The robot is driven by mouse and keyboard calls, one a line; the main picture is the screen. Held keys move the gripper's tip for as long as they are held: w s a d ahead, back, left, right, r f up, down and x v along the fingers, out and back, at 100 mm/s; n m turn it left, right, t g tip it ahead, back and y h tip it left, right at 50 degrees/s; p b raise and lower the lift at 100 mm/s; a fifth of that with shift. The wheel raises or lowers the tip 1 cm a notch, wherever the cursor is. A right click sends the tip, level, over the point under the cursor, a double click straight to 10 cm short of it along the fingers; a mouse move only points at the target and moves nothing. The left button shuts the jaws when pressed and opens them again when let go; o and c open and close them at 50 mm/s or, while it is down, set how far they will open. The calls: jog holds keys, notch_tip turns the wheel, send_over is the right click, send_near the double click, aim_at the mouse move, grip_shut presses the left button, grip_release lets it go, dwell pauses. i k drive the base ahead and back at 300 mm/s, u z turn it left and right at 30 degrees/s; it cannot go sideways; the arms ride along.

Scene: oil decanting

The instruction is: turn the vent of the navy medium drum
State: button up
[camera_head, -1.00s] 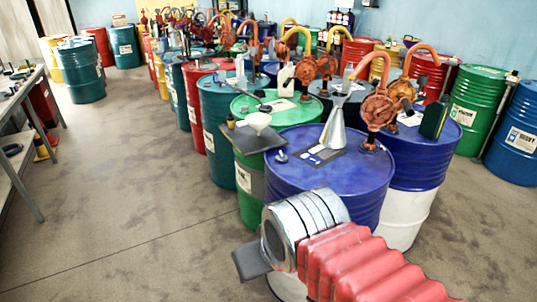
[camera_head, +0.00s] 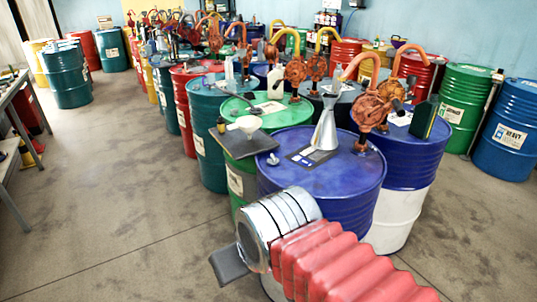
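The nearest blue drum (camera_head: 311,193) stands just beyond my arm, and its top is in clear view. A small grey fitting (camera_head: 273,159), which looks like a vent, sits at the left edge of its lid. A metal funnel (camera_head: 326,127) stands on the lid over a dark label card. A second blue drum (camera_head: 408,158) with a white lower half stands behind it to the right. I cannot tell for sure which is the navy medium one. My gripper (camera_head: 229,265) is low in front of the nearest drum, apart from the fitting. Only one dark finger shows.
A green drum (camera_head: 240,181) with a dark tray and white funnel stands left of the blue drum. Orange hand pumps (camera_head: 370,108) rise above the right-hand drums. Several more drums crowd behind. A workbench (camera_head: 14,90) stands at the far left. The floor between is open.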

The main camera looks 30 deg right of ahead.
aim_at(274, 160)
jog(key=i, duration=0.9)
jog(key=z, duration=0.05)
